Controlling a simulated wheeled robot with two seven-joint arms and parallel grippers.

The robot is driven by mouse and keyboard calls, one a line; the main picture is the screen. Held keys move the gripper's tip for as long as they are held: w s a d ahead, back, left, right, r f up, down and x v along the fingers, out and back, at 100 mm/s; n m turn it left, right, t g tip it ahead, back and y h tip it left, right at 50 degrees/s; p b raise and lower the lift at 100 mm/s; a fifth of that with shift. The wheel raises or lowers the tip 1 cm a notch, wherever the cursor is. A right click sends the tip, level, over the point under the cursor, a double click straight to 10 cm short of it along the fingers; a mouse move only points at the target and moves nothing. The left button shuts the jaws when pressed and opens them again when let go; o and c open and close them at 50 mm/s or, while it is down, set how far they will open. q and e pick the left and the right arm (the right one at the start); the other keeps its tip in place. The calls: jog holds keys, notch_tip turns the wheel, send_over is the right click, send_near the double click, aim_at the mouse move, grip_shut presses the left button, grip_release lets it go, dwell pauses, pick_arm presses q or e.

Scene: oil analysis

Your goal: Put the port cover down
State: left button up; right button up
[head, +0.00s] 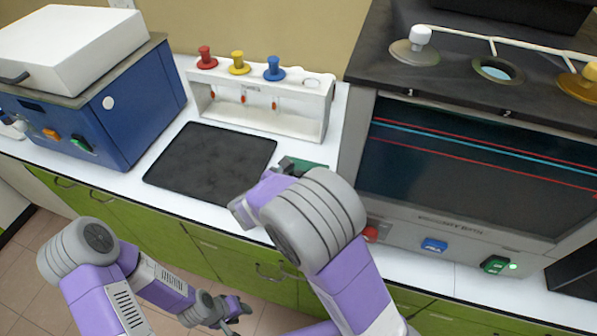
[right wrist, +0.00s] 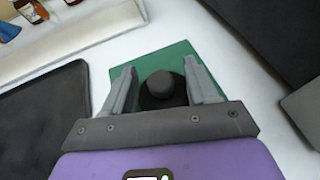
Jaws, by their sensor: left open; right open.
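The port cover (right wrist: 164,88), a dark disc with a round grey knob, lies on a small green mat (right wrist: 135,72) in the right wrist view. My right gripper (right wrist: 161,78) is open, with one finger on each side of the knob and gaps showing between. In the head view the mat (head: 312,165) is partly hidden by my right arm, and the cover is mostly hidden behind my right gripper (head: 284,166). My left gripper (head: 236,307) is open and empty, low in front of the green cabinets. The open port (head: 498,70) on the machine's top has no cover.
A black mat (head: 210,162) lies left of the green mat. A white rack (head: 262,103) with red, yellow and blue knobs stands behind. The large machine (head: 480,170) is close on the right, and a blue box device (head: 125,110) stands at left.

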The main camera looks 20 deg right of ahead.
jog(key=p+v, duration=0.2)
jog(key=v, duration=0.8)
jog(key=shift+a+r, duration=0.1)
jog(key=shift+r, duration=0.05)
jog(key=shift+s+a+r+p, duration=0.2)
jog(key=shift+s+a+p, duration=0.15)
jog(key=shift+s+a, duration=0.1)
